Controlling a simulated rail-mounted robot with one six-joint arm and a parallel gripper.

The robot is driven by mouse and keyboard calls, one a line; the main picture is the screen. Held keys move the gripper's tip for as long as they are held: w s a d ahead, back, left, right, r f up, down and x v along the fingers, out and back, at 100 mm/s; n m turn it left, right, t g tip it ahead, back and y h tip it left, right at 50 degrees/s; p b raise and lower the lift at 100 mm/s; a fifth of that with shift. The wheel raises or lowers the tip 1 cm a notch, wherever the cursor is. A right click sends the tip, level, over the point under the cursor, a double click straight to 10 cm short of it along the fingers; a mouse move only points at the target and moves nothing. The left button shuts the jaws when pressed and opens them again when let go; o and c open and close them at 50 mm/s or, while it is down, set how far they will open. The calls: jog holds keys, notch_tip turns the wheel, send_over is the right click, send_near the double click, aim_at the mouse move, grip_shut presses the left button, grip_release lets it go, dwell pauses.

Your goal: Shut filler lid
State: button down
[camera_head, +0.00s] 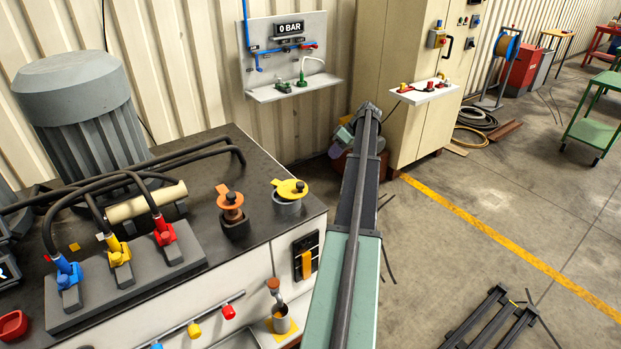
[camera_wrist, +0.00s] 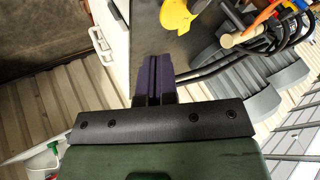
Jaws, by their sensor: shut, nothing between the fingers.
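My gripper (camera_wrist: 153,72) has dark purple fingers, shut together and empty, apart from the lid. In the head view my gripper (camera_head: 337,151) is small and partly hidden by my arm, to the right of the bench.
An orange-capped fitting (camera_head: 231,205) stands left of the yellow lid. Blue, yellow and red hose couplings (camera_head: 118,252) with black hoses are further left. Floor at right is mostly open.

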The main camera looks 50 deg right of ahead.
jog(key=w+a+f+b, duration=0.5)
jog(key=a+f+b, duration=0.3)
jog(key=shift+a, duration=0.2)
dwell(0.3)
